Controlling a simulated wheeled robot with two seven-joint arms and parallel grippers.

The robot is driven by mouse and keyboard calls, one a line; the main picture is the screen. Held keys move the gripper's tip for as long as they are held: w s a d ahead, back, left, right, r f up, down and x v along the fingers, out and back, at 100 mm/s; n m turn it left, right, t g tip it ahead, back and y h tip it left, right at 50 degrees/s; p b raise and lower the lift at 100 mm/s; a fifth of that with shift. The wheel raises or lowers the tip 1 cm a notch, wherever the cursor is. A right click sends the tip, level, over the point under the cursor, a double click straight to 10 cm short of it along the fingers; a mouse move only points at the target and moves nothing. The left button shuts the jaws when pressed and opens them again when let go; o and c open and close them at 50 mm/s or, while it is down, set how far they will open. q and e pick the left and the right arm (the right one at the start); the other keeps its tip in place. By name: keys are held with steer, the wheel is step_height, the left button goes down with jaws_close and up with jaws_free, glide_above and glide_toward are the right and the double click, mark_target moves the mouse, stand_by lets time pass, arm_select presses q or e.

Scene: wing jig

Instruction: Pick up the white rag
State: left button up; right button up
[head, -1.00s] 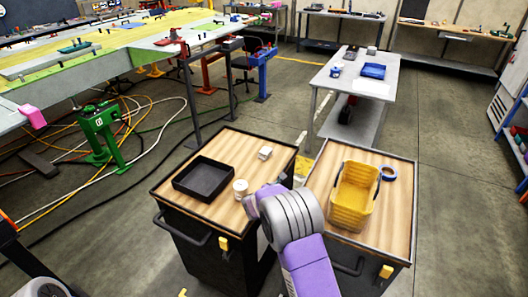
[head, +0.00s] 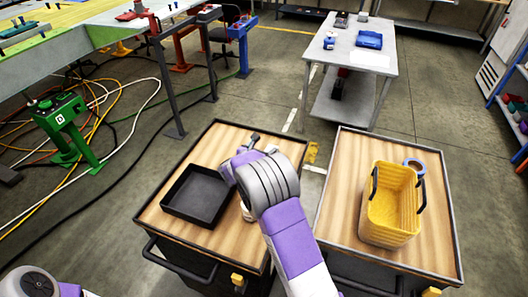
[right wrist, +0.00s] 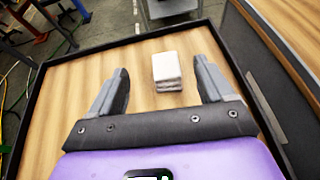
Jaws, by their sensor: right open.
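The white rag (right wrist: 167,70) is a small folded stack on the wooden cart top. In the right wrist view it lies between and slightly beyond the fingers of my right gripper (right wrist: 161,80), with space on both sides. In the head view my right gripper (head: 262,143) is over the far part of the left cart, and its wrist hides most of the rag. The right gripper is open and empty. My left gripper is out of view.
A black tray (head: 196,195) sits left of my right arm, and a white roll (head: 247,211) is partly hidden by it. The right cart holds a yellow basket (head: 391,212) and a blue tape ring (head: 414,165). A grey table (head: 348,60) stands behind.

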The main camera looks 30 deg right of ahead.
step_height(320, 180, down, 5)
steer(key=b, duration=0.4)
steer(key=shift+f+b, duration=0.2)
steer(key=shift+b, duration=0.15)
steer(key=b+x, duration=0.1)
steer(key=x, duration=0.6)
steer(key=shift+w+d+r, duration=0.1)
steer(key=shift+d, duration=0.25)
steer(key=shift+c, duration=0.2)
steer(key=c, duration=1)
steer(key=shift+r, duration=0.1)
